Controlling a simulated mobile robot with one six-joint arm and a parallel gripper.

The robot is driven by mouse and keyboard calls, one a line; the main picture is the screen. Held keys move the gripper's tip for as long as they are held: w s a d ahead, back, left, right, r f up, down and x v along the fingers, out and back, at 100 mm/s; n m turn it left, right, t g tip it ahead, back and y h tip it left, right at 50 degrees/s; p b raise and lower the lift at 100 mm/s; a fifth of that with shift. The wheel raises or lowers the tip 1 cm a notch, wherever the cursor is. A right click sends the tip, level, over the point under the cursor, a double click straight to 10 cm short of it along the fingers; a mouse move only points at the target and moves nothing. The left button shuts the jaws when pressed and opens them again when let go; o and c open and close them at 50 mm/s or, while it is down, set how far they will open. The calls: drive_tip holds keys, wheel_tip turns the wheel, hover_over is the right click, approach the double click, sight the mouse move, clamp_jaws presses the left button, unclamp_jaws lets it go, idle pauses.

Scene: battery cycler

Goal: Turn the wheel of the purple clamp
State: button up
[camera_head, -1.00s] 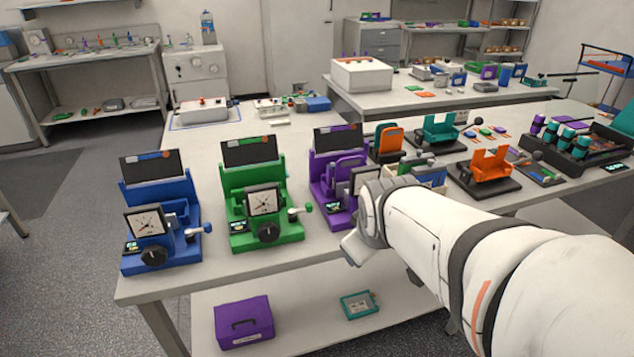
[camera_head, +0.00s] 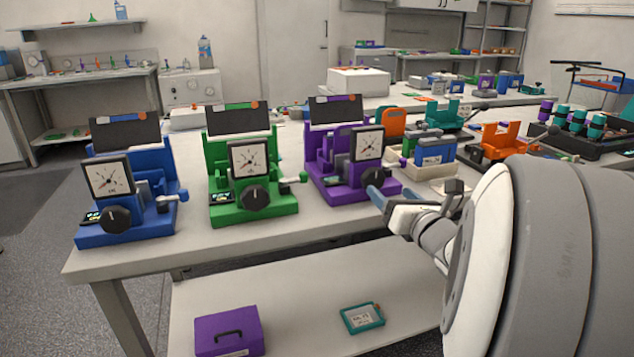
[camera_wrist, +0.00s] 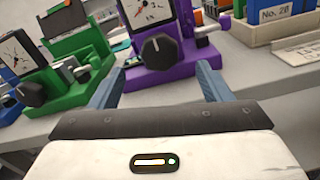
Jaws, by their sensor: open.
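The purple clamp (camera_head: 322,163) stands on the table, to the right of the green clamp (camera_head: 228,205), with a dial gauge (camera_head: 367,144) on its front. I see no contact. In the head view my gripper (camera_head: 372,194) is at the clamp's lower right front.
The blue clamp (camera_head: 127,229) stands at the far left of the row. A bin of blue items (camera_head: 430,168) sits close to the right of the purple clamp. A purple case (camera_head: 229,330) and a teal device (camera_head: 362,318) lie on the lower shelf.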

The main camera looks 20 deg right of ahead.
sight(375, 180)
drive_tip(key=w, duration=0.7)
drive_tip(key=shift+a, duration=0.15)
drive_tip(key=shift+s, duration=0.1)
drive_tip(key=shift+c, duration=0.4)
drive_tip(key=c, duration=0.9)
drive_tip(key=shift+o, duration=0.9)
drive_tip(key=shift+a, duration=0.3)
drive_tip(key=shift+d, duration=0.15)
drive_tip(key=shift+c, duration=0.8)
drive_tip(key=shift+d+m+b, duration=0.1)
drive_tip(key=shift+m+b, duration=0.2)
drive_tip(key=shift+b, duration=0.1)
